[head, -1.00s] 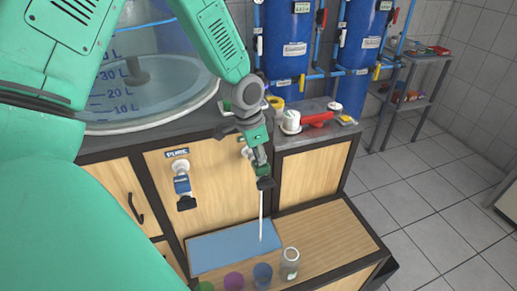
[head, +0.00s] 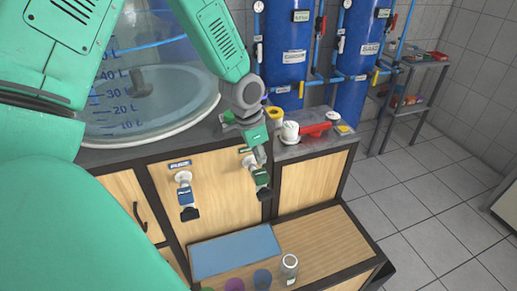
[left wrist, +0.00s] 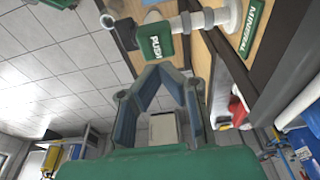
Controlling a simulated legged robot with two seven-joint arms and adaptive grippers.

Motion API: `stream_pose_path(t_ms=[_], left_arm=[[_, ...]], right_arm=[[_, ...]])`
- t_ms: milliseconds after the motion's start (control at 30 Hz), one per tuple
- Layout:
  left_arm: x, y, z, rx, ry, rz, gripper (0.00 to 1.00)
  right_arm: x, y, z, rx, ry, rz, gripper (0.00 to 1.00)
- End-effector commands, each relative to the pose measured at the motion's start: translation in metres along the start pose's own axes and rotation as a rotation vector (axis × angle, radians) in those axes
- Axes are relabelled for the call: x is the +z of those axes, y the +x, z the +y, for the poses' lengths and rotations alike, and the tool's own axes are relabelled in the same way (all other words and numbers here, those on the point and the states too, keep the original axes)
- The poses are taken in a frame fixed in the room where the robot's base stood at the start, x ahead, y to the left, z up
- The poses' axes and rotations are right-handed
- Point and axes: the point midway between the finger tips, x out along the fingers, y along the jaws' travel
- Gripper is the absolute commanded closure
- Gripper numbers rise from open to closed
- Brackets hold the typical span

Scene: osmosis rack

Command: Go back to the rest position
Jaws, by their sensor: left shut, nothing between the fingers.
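My left gripper (head: 260,157) is shut and empty, in front of the cabinet by the green-levered tap. In the left wrist view its fingertips (left wrist: 160,69) meet just below the green PUSH lever (left wrist: 154,41), with a small gap seeming to show. The lever also shows in the head view (head: 257,177), under my gripper, which hides part of the tap. A green MINERAL label (left wrist: 253,25) is beside the tap. No stream falls from the tap. My right gripper is not in view.
A blue-levered tap (head: 186,194) is to the left. A blue mat (head: 235,252) lies on the lower wooden shelf (head: 325,240), with a clear jar (head: 289,268) and coloured cups in front. A red-handled item (head: 314,130) lies on the counter. The tiled floor at right is clear.

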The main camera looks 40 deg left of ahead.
Motion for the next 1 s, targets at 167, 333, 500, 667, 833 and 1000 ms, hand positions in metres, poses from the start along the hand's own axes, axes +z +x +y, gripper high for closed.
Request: stream_pose_path(t_ms=[167, 333, 500, 667, 833, 1000], left_arm=[[-0.003, -0.015, 0.0, 0.0, 0.0, -0.001, 1.0], [-0.003, -0.013, 0.0, 0.001, 0.0, -0.001, 1.0], [-0.003, -0.013, 0.0, 0.0, 0.0, 0.0, 1.0], [-0.001, -0.01, 0.003, 0.003, -0.005, -0.002, 1.0], [0.021, 0.029, 0.04, 0.034, -0.075, -0.028, 1.0], [0.079, 0.089, 0.107, 0.056, -0.239, -0.081, 1.0]], right_arm=[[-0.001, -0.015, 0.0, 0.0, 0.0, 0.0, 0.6], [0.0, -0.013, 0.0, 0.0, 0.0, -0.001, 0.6], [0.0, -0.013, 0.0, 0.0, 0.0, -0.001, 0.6], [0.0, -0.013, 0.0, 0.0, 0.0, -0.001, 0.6], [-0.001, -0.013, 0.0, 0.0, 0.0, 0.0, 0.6], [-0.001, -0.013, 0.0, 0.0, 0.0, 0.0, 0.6]])
